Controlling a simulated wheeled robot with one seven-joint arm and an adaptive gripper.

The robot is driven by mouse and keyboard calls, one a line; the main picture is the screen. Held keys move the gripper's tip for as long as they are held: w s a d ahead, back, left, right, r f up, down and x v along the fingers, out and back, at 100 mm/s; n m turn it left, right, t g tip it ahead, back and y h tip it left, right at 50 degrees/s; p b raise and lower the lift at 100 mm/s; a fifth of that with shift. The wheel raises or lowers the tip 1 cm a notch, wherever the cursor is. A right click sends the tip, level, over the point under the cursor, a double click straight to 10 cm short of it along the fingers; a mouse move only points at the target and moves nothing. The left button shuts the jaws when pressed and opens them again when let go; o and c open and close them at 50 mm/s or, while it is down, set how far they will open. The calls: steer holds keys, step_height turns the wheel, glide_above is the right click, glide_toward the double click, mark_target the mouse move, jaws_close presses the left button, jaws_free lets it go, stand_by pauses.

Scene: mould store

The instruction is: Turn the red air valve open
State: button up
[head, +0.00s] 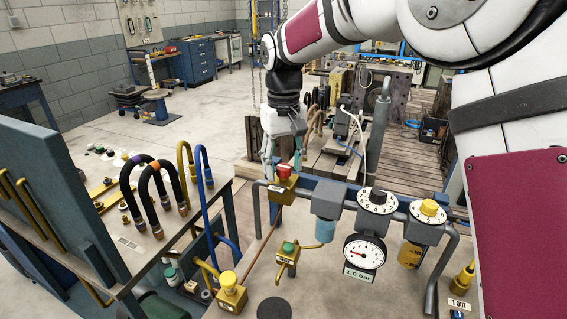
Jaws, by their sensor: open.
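The red air valve (283,171) is a small red knob on a yellow valve body, at the left end of the blue-grey pipe in the middle of the head view. My gripper (283,164) points down from above at the knob. Its teal fingers are apart, with one to the left and one to the right of the knob. Whether either finger touches the knob cannot be told from this angle. The knob's turn position cannot be made out. A pressure gauge (364,251) labelled 1.0 bar hangs under the pipe to the right.
Black dial (378,201) and yellow-topped regulator (429,211) sit along the pipe. A green-knobbed valve (288,250) and a yellow-capped block (229,289) stand in front. Hoses (155,197) on the bench lie left. Open floor (204,110) lies behind left.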

mark_target(284, 166)
step_height(284, 166, up, 12)
stand_by(0.5)
